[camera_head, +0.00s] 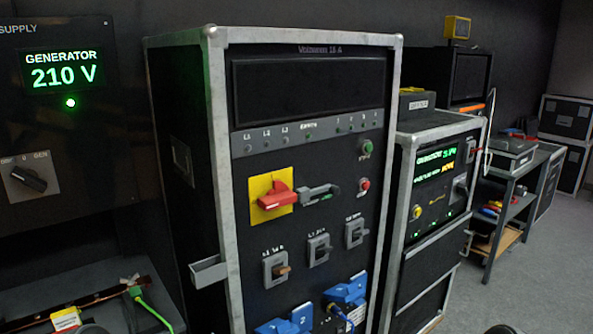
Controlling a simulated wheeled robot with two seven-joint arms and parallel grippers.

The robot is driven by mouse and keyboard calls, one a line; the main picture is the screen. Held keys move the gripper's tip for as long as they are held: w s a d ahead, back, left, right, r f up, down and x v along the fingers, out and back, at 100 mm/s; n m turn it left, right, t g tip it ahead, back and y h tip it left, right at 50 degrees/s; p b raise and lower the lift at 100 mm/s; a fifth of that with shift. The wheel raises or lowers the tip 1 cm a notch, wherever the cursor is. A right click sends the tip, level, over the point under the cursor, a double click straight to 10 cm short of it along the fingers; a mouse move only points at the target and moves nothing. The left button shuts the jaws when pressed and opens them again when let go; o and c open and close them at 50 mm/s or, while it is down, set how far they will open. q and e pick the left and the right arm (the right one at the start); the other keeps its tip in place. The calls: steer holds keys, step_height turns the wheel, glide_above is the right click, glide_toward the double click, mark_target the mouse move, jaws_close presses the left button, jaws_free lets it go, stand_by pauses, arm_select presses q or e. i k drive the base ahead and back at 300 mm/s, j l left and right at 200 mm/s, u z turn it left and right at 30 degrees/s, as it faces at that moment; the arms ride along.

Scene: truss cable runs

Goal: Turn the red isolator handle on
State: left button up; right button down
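The red isolator handle (276,197) sits on a yellow square plate (259,190) on the front panel of the tall black rack cabinet. The handle lies roughly level, slightly tilted, across the plate. A grey lever-like bracket (318,192) is right beside it on the right. Neither of my grippers can be made out; only dark rounded shapes show at the bottom edge, and I cannot tell what they are. Nothing is seen touching the handle.
Below the handle are several grey switches (319,249) and blue sockets (347,290). A grey bracket (209,271) juts from the cabinet's left front edge. A generator panel (62,72) reading 210 V stands left, a smaller lit cabinet (436,170) right. Grey floor (525,270) is open at right.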

mark_target(280, 195)
steer(key=i+l+u, duration=0.15)
steer(key=l, duration=0.65)
steer(key=i+l+u, duration=0.15)
steer(key=l, duration=0.7)
steer(key=i+l+u, duration=0.15)
steer(key=l, duration=0.7)
steer(key=i+l+u, duration=0.15)
steer(key=l, duration=0.7)
steer(key=k, duration=0.05)
